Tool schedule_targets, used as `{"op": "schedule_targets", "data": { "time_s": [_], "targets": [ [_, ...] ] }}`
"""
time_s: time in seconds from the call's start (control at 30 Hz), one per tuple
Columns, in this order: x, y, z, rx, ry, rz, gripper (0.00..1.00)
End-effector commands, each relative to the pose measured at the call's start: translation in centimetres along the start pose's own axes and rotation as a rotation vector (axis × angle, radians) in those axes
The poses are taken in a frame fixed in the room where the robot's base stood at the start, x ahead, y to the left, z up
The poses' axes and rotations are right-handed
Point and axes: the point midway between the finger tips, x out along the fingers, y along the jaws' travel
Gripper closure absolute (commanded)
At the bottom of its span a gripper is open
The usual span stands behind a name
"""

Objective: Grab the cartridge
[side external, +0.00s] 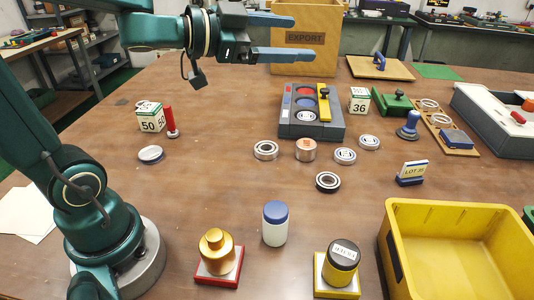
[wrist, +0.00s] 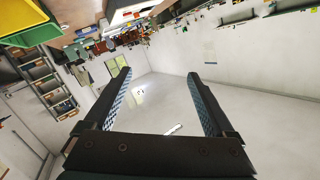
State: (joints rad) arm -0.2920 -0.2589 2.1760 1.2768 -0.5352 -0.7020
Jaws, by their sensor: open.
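My gripper (side external: 303,38) is high above the back of the table, fingers pointing right, open and empty. In the wrist view its two fingers (wrist: 160,74) stand wide apart with only the pale room behind them. No object is clearly marked as the cartridge.
Several bearing rings (side external: 265,150) lie mid-table. A grey tray (side external: 322,130) with coloured round recesses stands behind them. A yellow bin (side external: 392,235) is at the front right, a brass weight (side external: 217,250) on a red base at the front. An EXPORT box (side external: 304,62) stands behind my gripper.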

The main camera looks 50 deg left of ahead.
Motion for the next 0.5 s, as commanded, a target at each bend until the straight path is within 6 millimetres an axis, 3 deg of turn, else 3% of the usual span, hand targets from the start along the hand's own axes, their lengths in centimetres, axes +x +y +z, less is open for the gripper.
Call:
{"op": "schedule_targets", "data": {
  "time_s": [0.2, 0.5],
  "targets": [
    [-1.4, 6.9, 1.8, -0.025, 0.044, 0.428, 0.11],
    [-7.1, 12.6, 4.1, -0.151, -0.014, 0.876, 0.11]
  ]
}}
